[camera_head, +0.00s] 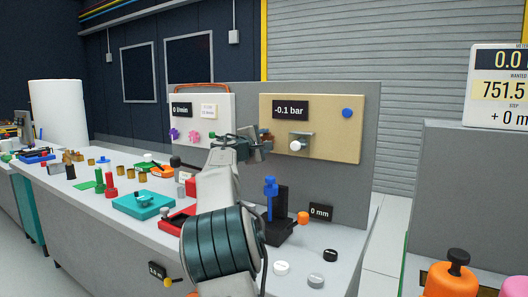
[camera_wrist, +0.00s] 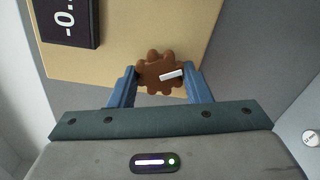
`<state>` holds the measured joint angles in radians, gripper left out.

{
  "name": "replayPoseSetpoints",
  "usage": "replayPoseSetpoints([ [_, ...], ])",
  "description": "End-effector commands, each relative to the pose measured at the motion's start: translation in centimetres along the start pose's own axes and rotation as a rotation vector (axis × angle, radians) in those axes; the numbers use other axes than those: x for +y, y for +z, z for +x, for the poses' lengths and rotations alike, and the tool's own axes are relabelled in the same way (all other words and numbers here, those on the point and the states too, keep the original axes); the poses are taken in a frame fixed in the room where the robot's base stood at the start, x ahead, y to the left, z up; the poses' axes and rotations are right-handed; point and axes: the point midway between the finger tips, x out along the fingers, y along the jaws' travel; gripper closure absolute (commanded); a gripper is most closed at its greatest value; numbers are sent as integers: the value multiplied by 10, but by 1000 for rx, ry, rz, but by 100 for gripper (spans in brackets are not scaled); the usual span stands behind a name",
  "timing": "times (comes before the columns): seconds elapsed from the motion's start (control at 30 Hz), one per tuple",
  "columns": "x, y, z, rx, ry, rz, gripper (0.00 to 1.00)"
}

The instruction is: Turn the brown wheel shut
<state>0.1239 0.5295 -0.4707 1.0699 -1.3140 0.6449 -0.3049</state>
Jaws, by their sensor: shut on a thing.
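The brown wheel (camera_wrist: 155,79) has a lobed rim and a white bar mark on its face, tilted slightly. It sits on the tan panel (camera_head: 335,140). My gripper (camera_wrist: 160,85) is shut on the wheel, with one blue finger at each side of it. In the head view my gripper (camera_head: 262,143) reaches the left part of the tan panel, and the wheel is mostly hidden there behind the gripper. A black display (camera_head: 290,110) above it on the panel reads -0.1 bar.
A white knob on a bracket (camera_head: 298,143) and a blue knob (camera_head: 347,113) are on the same panel. A white panel (camera_head: 190,138) with purple and pink wheels is to the left. A blue-topped black stand (camera_head: 280,212) and several small parts stand on the bench below.

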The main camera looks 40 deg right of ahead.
Motion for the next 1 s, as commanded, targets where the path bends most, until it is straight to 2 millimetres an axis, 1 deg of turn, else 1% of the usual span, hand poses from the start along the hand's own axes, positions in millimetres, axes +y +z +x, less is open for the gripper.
replayPoseSetpoints([
  [0.03, -6, 0, 1, -3, 0, 43, 79],
  [0.3, -4, 1, 1, -4, 1, 279, 79],
  [0.5, -3, 0, 1, -4, 0, 413, 79],
  [0.7, -2, 1, 1, -4, -1, 500, 79],
  [1.0, -1, 1, 1, -5, -1, 548, 79],
])
